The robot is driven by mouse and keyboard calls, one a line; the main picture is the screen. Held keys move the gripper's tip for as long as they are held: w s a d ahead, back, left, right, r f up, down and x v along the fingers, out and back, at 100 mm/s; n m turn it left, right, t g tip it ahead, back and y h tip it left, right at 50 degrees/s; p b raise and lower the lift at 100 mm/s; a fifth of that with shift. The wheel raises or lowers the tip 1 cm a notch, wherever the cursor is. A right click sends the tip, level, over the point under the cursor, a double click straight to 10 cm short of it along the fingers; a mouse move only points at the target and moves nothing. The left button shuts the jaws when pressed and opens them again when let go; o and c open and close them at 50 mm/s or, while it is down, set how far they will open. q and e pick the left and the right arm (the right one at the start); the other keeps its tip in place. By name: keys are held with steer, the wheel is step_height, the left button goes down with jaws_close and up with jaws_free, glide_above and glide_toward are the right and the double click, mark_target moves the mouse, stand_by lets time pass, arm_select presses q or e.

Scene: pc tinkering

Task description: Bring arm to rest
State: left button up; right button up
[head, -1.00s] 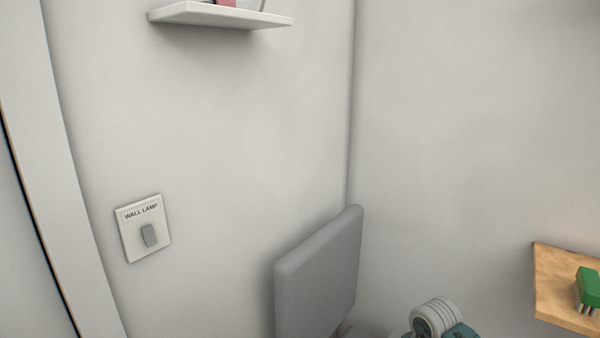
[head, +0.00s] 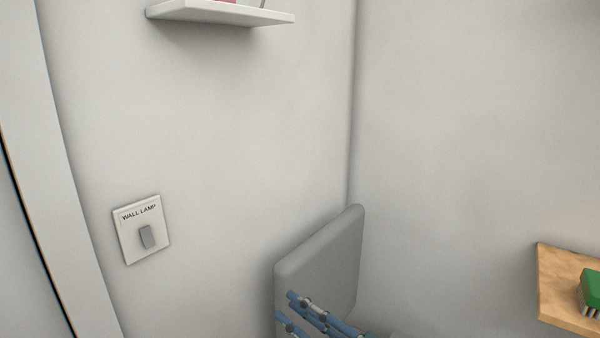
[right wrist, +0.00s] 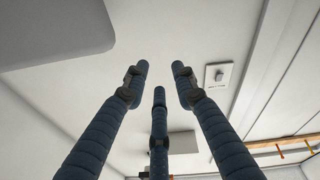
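My right gripper (head: 288,306) has blue segmented fingers and shows at the bottom of the head view, in front of a grey chair back. In the right wrist view its three fingers (right wrist: 160,74) point upward with gaps between the tips and nothing between them, so it is open and empty. The gripper is apart from the wall lamp switch (head: 147,237), which lies to its upper left in the head view. The switch plate also shows in the right wrist view (right wrist: 219,75), right of the fingertips. My left gripper is not in view.
The grey chair back (head: 320,255) stands by the room corner, close to my right gripper. A white shelf (head: 220,14) is on the wall above. A wooden surface (head: 565,300) with a green brush-like object (head: 592,290) is at the right edge. The wall between is bare.

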steer(key=w+d+r+m+t+h, duration=0.2)
steer(key=d+r+m+t+h, duration=0.1)
steer(key=d+m+t+h, duration=0.7)
steer(key=s+d+f+m+g+h, duration=0.3)
steer(key=d+f+m+g+h, duration=0.35)
steer(key=d+f, duration=0.7)
steer(key=s+d+f+n+g+h, duration=0.2)
steer(key=s+f+g, duration=0.5)
steer(key=s+f, duration=0.45)
steer(key=s+a+f+n+g+y, duration=0.1)
steer(key=s+a+f+g, duration=0.2)
steer(key=s, duration=0.4)
steer(key=s+a+f+n+g+y, duration=0.1)
steer(key=s+f+g+y, duration=0.2)
steer(key=s, duration=0.5)
step_height(320, 180, down, 28)
steer(key=s+h, duration=0.1)
steer(key=s, duration=0.1)
steer(key=s+d+f+g, duration=0.2)
steer(key=s+f, duration=1.2)
steer(key=s, duration=0.2)
steer(key=shift+s+d+f+n, duration=0.3)
steer(key=shift+d+f+n, duration=0.05)
steer(key=shift+h, duration=0.25)
